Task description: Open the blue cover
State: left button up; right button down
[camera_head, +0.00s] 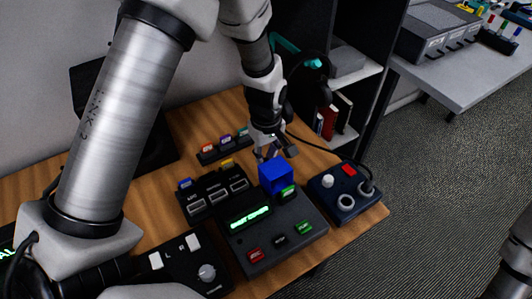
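The blue cover (276,176) is a small bright blue box shape at the back of a dark control box (262,242) on the wooden table. A green button (288,193) shows at its front right. I cannot tell whether the cover is hinged up or down. My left gripper (274,154) hangs just above and behind the cover, pointing down. Its fingers look apart, with nothing seen between them. I cannot tell whether a fingertip touches the cover. My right gripper is not in view.
A navy box (343,193) with knobs and a red button stands right of the control box. A black switch box (213,195) stands left, and another dark panel (180,270) is at the front left. A small strip (224,146) with coloured switches lies behind. A dark shelf (350,60) stands at the back.

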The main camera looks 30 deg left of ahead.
pick_arm(q)
jog(key=shift+o, duration=1)
jog(key=shift+s+d+f, duration=0.15)
jog(key=shift+s+f, duration=0.2)
jog(key=shift+s, duration=0.05)
jog(key=shift+r, duration=0.1)
notch_tip(320, 180, up, 9)
jog(key=p, duration=0.8)
jog(key=shift+p, duration=0.35)
jog(key=shift+d, duration=0.1)
notch_tip(320, 180, up, 12)
jog(key=shift+p, duration=0.35)
